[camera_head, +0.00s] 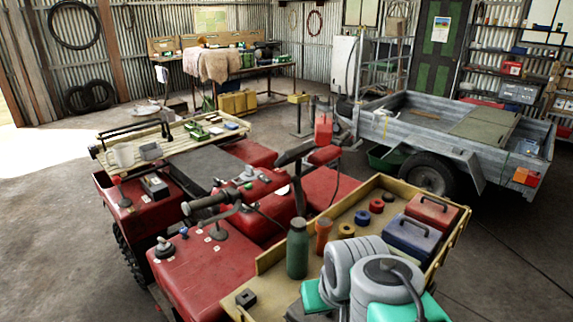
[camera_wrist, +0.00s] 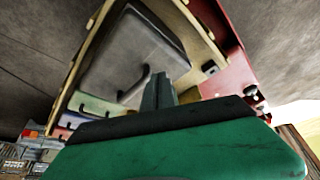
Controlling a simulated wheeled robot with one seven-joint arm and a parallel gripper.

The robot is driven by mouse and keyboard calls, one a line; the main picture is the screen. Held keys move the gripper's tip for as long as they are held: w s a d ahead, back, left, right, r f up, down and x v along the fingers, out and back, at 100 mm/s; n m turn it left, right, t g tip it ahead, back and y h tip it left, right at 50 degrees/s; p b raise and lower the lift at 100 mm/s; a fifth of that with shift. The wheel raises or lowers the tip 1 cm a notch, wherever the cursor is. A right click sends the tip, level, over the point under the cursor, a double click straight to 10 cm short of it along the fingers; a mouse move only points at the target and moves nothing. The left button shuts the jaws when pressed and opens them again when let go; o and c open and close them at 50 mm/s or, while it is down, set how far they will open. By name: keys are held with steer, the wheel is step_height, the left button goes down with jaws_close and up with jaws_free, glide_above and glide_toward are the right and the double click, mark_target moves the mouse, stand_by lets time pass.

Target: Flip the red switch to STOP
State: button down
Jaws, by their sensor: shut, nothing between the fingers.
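The red quad bike (camera_head: 205,265) stands at the left and middle of the head view. A small red-topped control (camera_head: 115,181) sits on its left rear body, beside a dark box (camera_head: 155,187). Other small knobs and levers stand on the red panels and near the handlebar (camera_head: 205,202). I cannot tell which one is the red STOP switch, and no label is readable. My gripper (camera_wrist: 158,91) is shut and empty in the wrist view, in front of a wooden-framed tray (camera_wrist: 82,58) and red bodywork (camera_wrist: 222,82). Its fingertips are not visible in the head view.
A wooden tray (camera_head: 268,258) on the quad holds a green bottle (camera_head: 297,250), tape rolls and toolboxes. My arm covers its near part. A trailer (camera_head: 455,140) stands right, a workbench (camera_head: 235,72) behind. Open floor (camera_head: 45,215) lies left.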

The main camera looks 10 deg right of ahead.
steer(key=w+r+n+t+y+b, duration=0.15)
steer(key=w+r, duration=0.25)
steer(key=w, duration=0.7)
steer(key=w+d+r+n+t+y+b, duration=0.15)
steer(key=w+r, duration=0.35)
steer(key=w, duration=0.6)
steer(key=w+r+n+t+y+b, duration=0.15)
steer(key=w+r, duration=0.25)
steer(key=w, duration=0.7)
steer(key=w+d+r+n+t+y+b, duration=0.1)
steer(key=w+d+n+t+y+b, duration=0.1)
steer(key=w, duration=0.5)
steer(key=d+y, duration=0.1)
steer(key=d, duration=0.1)
steer(key=shift+w+d+b, duration=0.15)
steer(key=shift+d+b, duration=0.15)
steer(key=shift+a, duration=0.1)
